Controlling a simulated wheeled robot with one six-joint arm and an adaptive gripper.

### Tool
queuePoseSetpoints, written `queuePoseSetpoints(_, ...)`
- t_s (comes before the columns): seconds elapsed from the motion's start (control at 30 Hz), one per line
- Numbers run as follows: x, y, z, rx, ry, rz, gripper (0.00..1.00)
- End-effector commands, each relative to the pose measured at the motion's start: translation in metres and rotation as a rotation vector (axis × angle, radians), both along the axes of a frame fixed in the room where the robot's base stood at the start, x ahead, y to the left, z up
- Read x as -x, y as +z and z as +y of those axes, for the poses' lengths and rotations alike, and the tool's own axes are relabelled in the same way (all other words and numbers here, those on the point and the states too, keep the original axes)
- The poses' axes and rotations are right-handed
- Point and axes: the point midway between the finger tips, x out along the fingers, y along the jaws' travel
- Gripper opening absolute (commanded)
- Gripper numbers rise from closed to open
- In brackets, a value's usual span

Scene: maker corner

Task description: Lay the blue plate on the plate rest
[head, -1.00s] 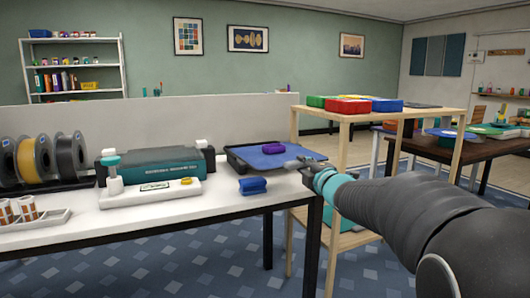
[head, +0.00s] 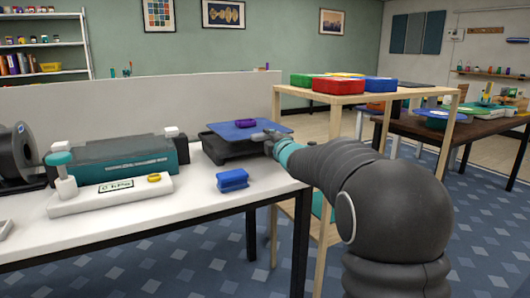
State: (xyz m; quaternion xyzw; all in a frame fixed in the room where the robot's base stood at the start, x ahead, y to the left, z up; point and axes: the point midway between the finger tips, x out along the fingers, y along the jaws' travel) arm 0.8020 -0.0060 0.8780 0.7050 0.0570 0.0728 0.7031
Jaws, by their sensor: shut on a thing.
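The blue plate (head: 232,131) is held roughly flat above a black tray (head: 219,152) at the right end of the white table. I cannot tell for certain which thing is the plate rest.
A blue block (head: 232,180) sits near the table's front edge. A dark green machine (head: 118,160) and a white device with a display (head: 112,194) stand to the left. A wooden shelf (head: 365,98) with coloured bins stands right, close behind my arm.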

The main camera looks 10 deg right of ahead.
Motion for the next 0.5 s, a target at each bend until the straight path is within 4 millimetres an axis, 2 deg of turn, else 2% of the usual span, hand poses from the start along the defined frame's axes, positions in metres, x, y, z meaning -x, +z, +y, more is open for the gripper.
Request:
queuePoseSetpoints(0.1,-0.016,-0.008,0.005,-0.001,0.001,-0.002,0.0)
queuePoseSetpoints(0.2,-0.022,-0.012,0.006,0.0,-0.002,-0.003,0.0)
queuePoseSetpoints(0.37,-0.024,-0.021,0.007,-0.001,-0.002,-0.002,0.0)
queuePoseSetpoints(0.5,-0.023,-0.039,0.006,-0.001,-0.003,0.0,0.0)
